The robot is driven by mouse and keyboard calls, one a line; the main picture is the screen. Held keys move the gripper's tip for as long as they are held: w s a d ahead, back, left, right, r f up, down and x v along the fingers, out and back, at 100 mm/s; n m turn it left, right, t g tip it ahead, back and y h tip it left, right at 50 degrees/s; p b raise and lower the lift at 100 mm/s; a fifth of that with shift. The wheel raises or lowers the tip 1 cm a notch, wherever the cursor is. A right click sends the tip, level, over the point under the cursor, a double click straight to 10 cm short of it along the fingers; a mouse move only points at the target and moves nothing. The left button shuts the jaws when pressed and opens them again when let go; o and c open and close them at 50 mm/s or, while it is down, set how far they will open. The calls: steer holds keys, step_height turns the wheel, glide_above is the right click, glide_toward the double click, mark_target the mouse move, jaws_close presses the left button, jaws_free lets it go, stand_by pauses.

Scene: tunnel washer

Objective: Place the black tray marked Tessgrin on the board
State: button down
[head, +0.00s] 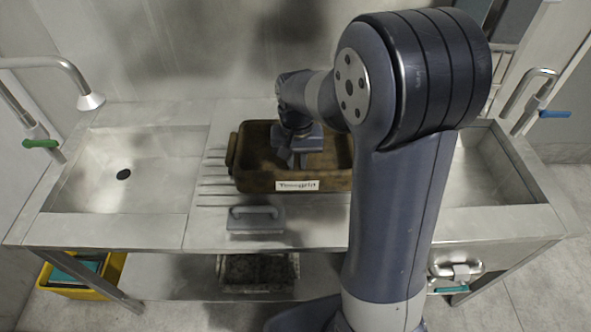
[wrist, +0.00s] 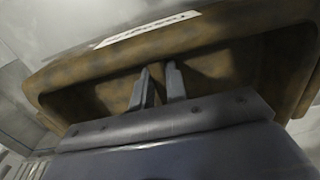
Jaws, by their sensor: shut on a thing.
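The tray (head: 330,184) looks brown and dark-stained, not clean black. It has a white label reading "Tessgrin" on its front wall, and it lies over the ribbed draining board (head: 212,188) between the two sinks. My gripper (head: 297,163) reaches down into the tray from above. In the wrist view, my gripper's two fingers (wrist: 159,80) are a little apart at the tray's labelled wall (wrist: 225,22), shut on the tray; the exact contact is hard to see. I cannot tell whether the tray's underside touches the board.
A grey handled block (head: 256,222) lies just in front of the tray. An empty sink (head: 140,165) is at left, another (head: 480,175) at right, partly behind my arm. A dark mottled tray (head: 258,272) sits on the lower shelf. A yellow crate (head: 85,292) stands at lower left.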

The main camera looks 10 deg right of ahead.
steer(key=shift+f, duration=2.85)
steer(key=shift+f, duration=0.2)
steer(key=c, duration=1.4)
jaws_free()
steer(key=shift+r, duration=0.15)
step_height(320, 180, up, 12)
steer(key=shift+r, duration=0.1)
